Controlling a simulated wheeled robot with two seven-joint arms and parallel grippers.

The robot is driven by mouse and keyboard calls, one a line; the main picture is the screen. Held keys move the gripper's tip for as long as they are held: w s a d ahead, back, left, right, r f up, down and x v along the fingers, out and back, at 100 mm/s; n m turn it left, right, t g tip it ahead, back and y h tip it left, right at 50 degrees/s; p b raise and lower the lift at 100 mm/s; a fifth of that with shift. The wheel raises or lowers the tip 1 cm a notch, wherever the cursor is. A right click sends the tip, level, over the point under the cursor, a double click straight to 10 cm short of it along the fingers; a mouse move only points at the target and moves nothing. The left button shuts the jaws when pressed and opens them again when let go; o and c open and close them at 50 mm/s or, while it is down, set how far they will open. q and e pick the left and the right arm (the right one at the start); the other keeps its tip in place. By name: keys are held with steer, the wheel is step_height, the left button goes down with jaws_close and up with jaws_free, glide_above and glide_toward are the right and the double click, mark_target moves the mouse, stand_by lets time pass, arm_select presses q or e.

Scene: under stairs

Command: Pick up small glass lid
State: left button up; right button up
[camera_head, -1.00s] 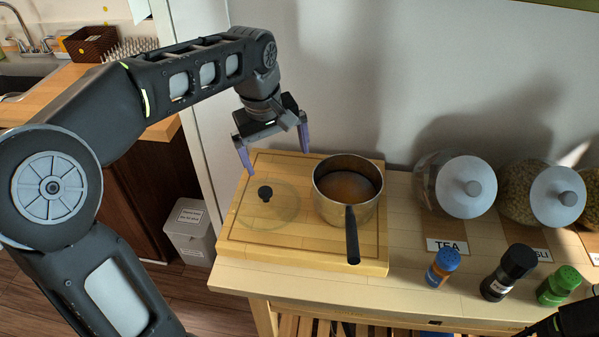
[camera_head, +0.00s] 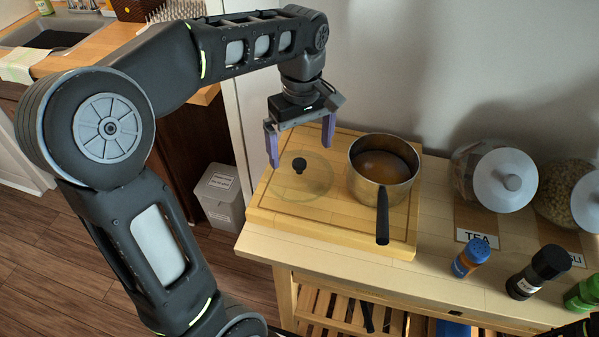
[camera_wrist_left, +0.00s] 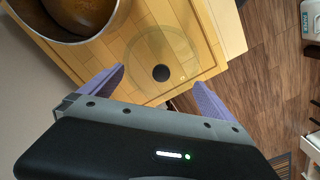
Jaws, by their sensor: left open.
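The small glass lid (camera_head: 313,187) is a clear disc with a black knob (camera_head: 299,165). It lies flat on the left part of the wooden cutting board (camera_head: 327,220). In the left wrist view the lid (camera_wrist_left: 165,45) is faint, and its knob (camera_wrist_left: 161,73) shows between and beyond the fingertips. My left gripper (camera_head: 301,150) is open and empty, with its purple fingers apart above the back of the lid. It also shows in the left wrist view (camera_wrist_left: 158,76). My right gripper is not in view.
A metal saucepan (camera_head: 365,183) stands on the board right of the lid, its black handle (camera_head: 382,217) pointing forward. Glass jars (camera_head: 505,180) and several bottles (camera_head: 471,258) stand to the right. A wall rises behind. A bin (camera_head: 218,196) is on the floor at left.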

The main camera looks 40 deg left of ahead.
mark_target(299, 163)
arm_select(q)
step_height(299, 163, down, 5)
steer(key=shift+a+f+p, duration=0.1)
steer(key=shift+a+p, duration=0.05)
steer(key=shift+p, duration=0.3)
steer(key=shift+s, duration=0.1)
steer(key=shift+c, duration=0.4)
steer(key=shift+s, duration=0.15)
steer(key=c, duration=1.4)
steer(key=shift+f, duration=0.15)
jaws_close()
